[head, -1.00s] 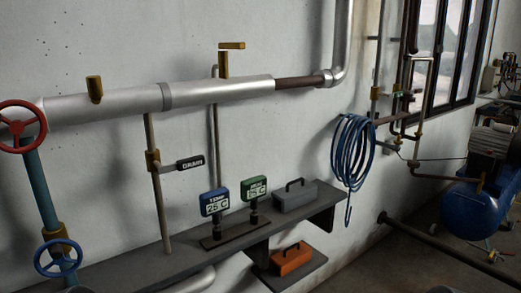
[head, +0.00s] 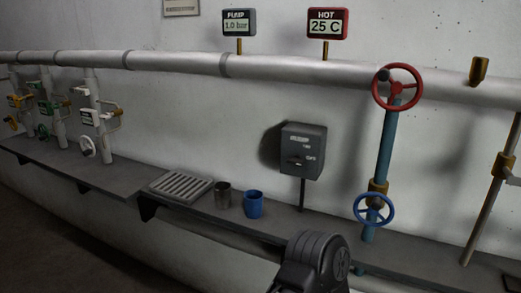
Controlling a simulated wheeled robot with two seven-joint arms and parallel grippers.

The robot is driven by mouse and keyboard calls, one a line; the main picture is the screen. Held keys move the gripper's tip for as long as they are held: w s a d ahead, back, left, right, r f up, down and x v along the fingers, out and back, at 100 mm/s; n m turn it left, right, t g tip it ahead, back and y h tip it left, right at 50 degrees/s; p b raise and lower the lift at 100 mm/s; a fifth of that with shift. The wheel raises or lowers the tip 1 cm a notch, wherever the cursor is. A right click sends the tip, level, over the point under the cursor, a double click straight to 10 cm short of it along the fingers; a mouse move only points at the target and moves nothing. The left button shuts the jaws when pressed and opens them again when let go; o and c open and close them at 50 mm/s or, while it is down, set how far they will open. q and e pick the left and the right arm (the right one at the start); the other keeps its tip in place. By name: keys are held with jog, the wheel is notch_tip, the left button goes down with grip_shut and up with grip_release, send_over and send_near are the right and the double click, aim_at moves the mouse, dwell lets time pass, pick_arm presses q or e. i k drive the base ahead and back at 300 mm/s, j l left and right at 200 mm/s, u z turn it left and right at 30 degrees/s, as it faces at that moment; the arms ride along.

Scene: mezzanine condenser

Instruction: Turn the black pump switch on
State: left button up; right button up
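The dark grey switch box (head: 303,150) stands on a short post above the shelf, against the wall. Its front has a light label at the top, a small black lever (head: 296,162) and small markings too fine to read. I cannot tell the lever's position for sure. A black rounded part of my own arm (head: 318,262) shows at the bottom, below the box and apart from it. No gripper fingers are in view.
A drain grate (head: 181,185), a grey cup (head: 223,195) and a blue cup (head: 254,204) sit on the shelf (head: 110,182) left of the box. A red handwheel (head: 398,87) and a blue handwheel (head: 374,210) stand to its right.

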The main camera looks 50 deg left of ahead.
aim_at(296, 160)
jog(key=u, duration=1.5)
